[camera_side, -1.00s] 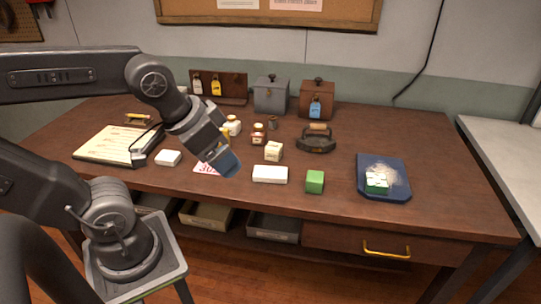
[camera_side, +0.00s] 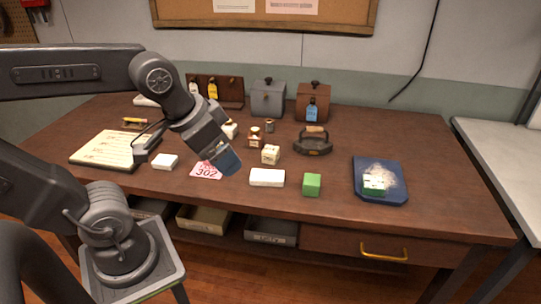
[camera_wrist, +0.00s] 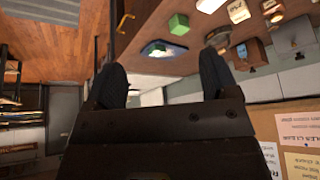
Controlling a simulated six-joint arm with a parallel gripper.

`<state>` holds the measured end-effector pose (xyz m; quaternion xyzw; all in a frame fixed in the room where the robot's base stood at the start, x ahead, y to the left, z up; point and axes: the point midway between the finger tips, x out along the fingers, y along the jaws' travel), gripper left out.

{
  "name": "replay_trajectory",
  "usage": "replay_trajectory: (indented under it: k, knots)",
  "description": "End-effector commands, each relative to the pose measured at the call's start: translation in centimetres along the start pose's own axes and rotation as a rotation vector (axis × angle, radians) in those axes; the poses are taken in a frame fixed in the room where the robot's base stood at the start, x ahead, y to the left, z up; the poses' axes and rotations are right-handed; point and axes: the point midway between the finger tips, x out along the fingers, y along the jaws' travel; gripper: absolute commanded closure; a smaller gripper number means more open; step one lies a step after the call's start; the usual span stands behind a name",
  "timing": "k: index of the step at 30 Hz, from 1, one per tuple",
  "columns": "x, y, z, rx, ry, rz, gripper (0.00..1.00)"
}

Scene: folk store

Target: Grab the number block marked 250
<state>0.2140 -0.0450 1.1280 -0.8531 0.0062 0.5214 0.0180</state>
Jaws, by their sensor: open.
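No number 250 is readable on any block. A small cream block (camera_side: 270,155) with dark markings, too small to read, stands mid-table; in the wrist view a cream block (camera_wrist: 238,11) shows near the top edge. A plain green block (camera_side: 312,185) sits nearer the front and also shows in the wrist view (camera_wrist: 178,24). A white-and-green block (camera_side: 374,184) sits on a blue tray (camera_side: 396,194). My gripper (camera_side: 229,162) is above the table, left of the cream block, tilted down. In the wrist view its two dark fingers (camera_wrist: 162,78) are apart with nothing between them.
A long white block (camera_side: 267,178) lies in front of the cream block. A paper marked 302 (camera_side: 205,171) lies beneath my gripper. A dark iron (camera_side: 313,145), small jars (camera_side: 254,136) and boxes (camera_side: 268,97) stand behind. Table between green block and tray is clear.

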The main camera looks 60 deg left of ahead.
Motion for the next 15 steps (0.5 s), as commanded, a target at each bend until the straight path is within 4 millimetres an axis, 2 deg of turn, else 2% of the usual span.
replay_trajectory:
  k: [5, 8, 11, 15]
  knots:
    - [1.1, -2.2, -4.9, 0.138, -0.087, -0.018, 0.20]
    - [2.5, -4.2, -8.1, 0.241, -0.145, -0.017, 0.20]
    - [4.3, -6.5, -10.9, 0.342, -0.202, -0.005, 0.20]
    - [7.8, -10.2, -14.2, 0.479, -0.278, 0.030, 0.20]
